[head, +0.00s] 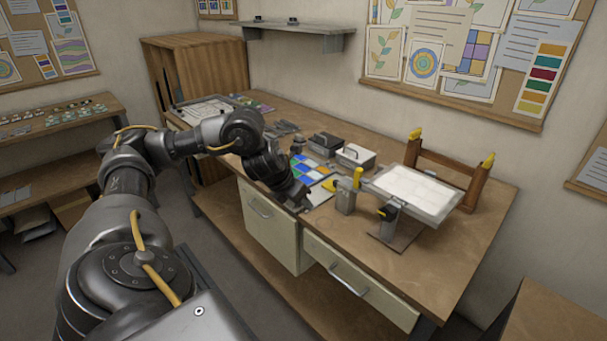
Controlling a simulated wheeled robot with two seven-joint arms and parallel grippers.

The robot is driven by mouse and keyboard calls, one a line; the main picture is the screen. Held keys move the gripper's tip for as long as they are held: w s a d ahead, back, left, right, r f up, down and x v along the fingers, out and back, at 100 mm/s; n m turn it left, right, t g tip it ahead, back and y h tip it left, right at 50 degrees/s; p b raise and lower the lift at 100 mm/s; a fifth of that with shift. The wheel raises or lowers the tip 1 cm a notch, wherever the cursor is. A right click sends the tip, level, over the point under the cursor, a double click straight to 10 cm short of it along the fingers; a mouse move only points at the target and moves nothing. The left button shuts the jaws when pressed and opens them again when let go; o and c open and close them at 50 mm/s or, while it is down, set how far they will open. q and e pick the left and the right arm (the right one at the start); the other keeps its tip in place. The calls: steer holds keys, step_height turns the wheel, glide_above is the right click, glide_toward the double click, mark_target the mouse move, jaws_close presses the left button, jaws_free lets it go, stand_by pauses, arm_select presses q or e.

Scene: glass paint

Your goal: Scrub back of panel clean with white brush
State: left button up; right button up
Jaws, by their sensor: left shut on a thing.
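My left gripper (303,201) reaches in from the left to the front edge of the workbench, low beside the coloured glass tiles. It is shut, but its fingertips are small and dark and I cannot make out what it holds. A pale, whitish panel (416,191) lies in a metal holder, slightly tilted, to the right of the gripper and apart from it. I cannot tell which face of the panel shows. I cannot pick out a white brush. My right gripper is not in view.
A grey post (346,197) with a yellow handle stands between gripper and panel. A wooden rack (440,167) with yellow clamps stands behind the panel. Grey boxes (355,157) and blue-green glass tiles (308,166) lie farther back. The bench's right front (450,245) is clear.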

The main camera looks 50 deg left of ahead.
arm_select(q)
steer(key=o, duration=0.6)
steer(key=shift+c, duration=0.2)
steer(key=c, duration=0.4)
steer(key=shift+o, duration=0.2)
steer(key=w+d+f+m+h, duration=0.1)
steer(key=d+f+m+h, duration=0.15)
steer(key=d, duration=0.35)
steer(key=w+d+f+m+h, duration=0.1)
steer(key=w+d+m, duration=0.1)
steer(key=d+m, duration=0.3)
steer(key=s+d+m+g, duration=0.1)
steer(key=d+m+g, duration=0.2)
steer(key=d+m, duration=0.3)
steer(key=s+d+r+m+g+h, duration=0.1)
steer(key=d+m+g, duration=0.3)
steer(key=d, duration=1)
steer(key=s+d+m+g+h, duration=0.1)
steer(key=s+d+m+g, duration=0.2)
steer(key=d+m, duration=0.5)
steer(key=shift+d+r+g, duration=0.4)
steer(key=shift+d, duration=0.75)
